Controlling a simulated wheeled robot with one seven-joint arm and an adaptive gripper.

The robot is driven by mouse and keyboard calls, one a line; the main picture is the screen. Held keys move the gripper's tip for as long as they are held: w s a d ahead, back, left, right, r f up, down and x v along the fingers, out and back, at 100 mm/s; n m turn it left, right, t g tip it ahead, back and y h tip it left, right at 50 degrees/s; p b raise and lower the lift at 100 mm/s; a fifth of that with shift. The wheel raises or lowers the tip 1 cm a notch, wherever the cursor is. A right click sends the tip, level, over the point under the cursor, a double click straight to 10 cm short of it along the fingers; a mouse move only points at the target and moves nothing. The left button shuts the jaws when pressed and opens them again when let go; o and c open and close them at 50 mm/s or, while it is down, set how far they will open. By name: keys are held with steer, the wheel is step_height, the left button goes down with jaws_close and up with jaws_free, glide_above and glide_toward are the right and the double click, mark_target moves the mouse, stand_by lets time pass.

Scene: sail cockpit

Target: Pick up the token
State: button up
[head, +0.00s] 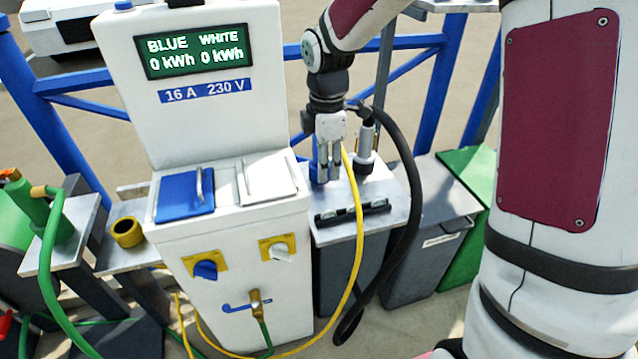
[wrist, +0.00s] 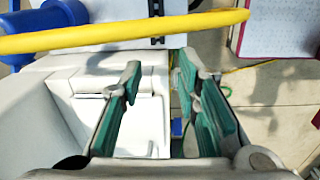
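I cannot make out a token for certain in either view. My gripper (head: 328,178) hangs above the metal side shelf (head: 388,190), just right of the white power pedestal (head: 225,225). In the wrist view its two green-padded fingers (wrist: 160,95) are spread apart, with nothing visible held between them. A black rack (head: 352,209) lies on the shelf below and in front of the gripper; small pale pieces on it are too small to identify. The pedestal has a blue lid (head: 180,200) and a white lid (head: 270,180), both looking shut.
A yellow hose (head: 358,230) hangs close to the gripper and crosses the wrist view (wrist: 120,32). A black cable (head: 413,190) loops to the right. Grey (head: 425,265) and green (head: 470,245) bins stand at right. A yellow ring holder (head: 127,232) is at left. Blue railings stand behind.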

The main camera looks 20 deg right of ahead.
step_height(320, 180, down, 2)
steer(key=w, duration=0.2)
steer(key=b, duration=0.2)
glide_above(326, 212)
step_height(326, 212, down, 8)
steer(key=shift+n, duration=0.3)
steer(key=shift+f+b, duration=0.35)
steer(key=shift+f, duration=2.3)
steer(key=shift+c, duration=0.6)
jaws_close()
